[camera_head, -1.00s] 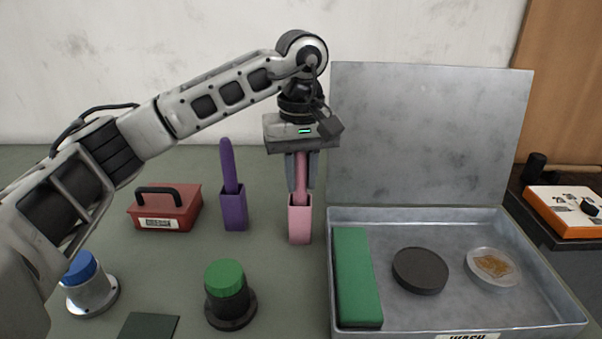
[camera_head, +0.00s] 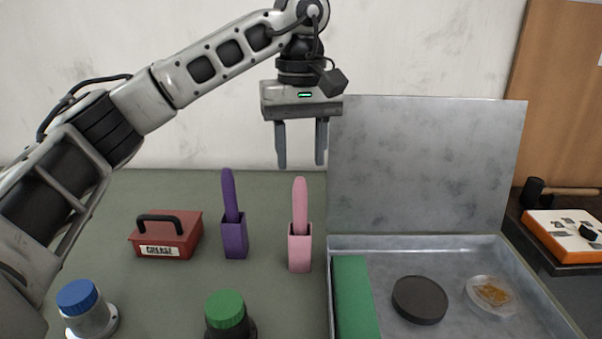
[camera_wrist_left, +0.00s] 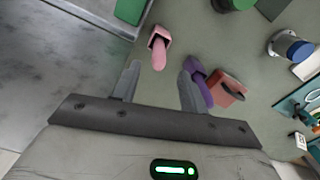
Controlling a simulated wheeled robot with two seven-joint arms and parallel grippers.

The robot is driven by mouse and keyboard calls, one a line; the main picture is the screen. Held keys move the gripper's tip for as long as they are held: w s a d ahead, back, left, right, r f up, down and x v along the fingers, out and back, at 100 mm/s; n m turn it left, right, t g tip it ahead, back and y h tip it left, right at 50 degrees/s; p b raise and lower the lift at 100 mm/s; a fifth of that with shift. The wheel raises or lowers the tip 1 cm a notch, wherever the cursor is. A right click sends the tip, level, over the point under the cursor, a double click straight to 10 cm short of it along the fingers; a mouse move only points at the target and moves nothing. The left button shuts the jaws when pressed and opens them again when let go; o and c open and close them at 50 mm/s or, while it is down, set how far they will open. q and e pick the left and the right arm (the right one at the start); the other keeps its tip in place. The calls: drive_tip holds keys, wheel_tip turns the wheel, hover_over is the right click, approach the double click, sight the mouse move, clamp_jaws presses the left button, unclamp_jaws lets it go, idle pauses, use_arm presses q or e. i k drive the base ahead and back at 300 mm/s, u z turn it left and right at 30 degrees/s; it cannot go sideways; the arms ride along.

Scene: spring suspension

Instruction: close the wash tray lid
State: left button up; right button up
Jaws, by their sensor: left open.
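The metal wash tray (camera_head: 455,320) stands at the front right in the head view. Its grey lid (camera_head: 425,165) stands upright at the tray's back edge, open. In the tray are a green block (camera_head: 355,300), a black disc (camera_head: 419,300) and a clear dish (camera_head: 492,296) with something amber in it. My left gripper (camera_head: 301,165) is open and empty, raised above the pink tool (camera_head: 300,205) in its pink holder, just left of the lid. The left wrist view shows its two fingers apart (camera_wrist_left: 160,85) and part of the tray (camera_wrist_left: 60,60). My right gripper is out of view.
A purple tool in its holder (camera_head: 235,235), a red grease box (camera_head: 165,237), a blue-capped jar (camera_head: 82,300) and a green-capped jar (camera_head: 226,309) stand on the table left of the tray.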

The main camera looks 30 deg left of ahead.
sight(396, 163)
drive_tip(key=k, duration=1)
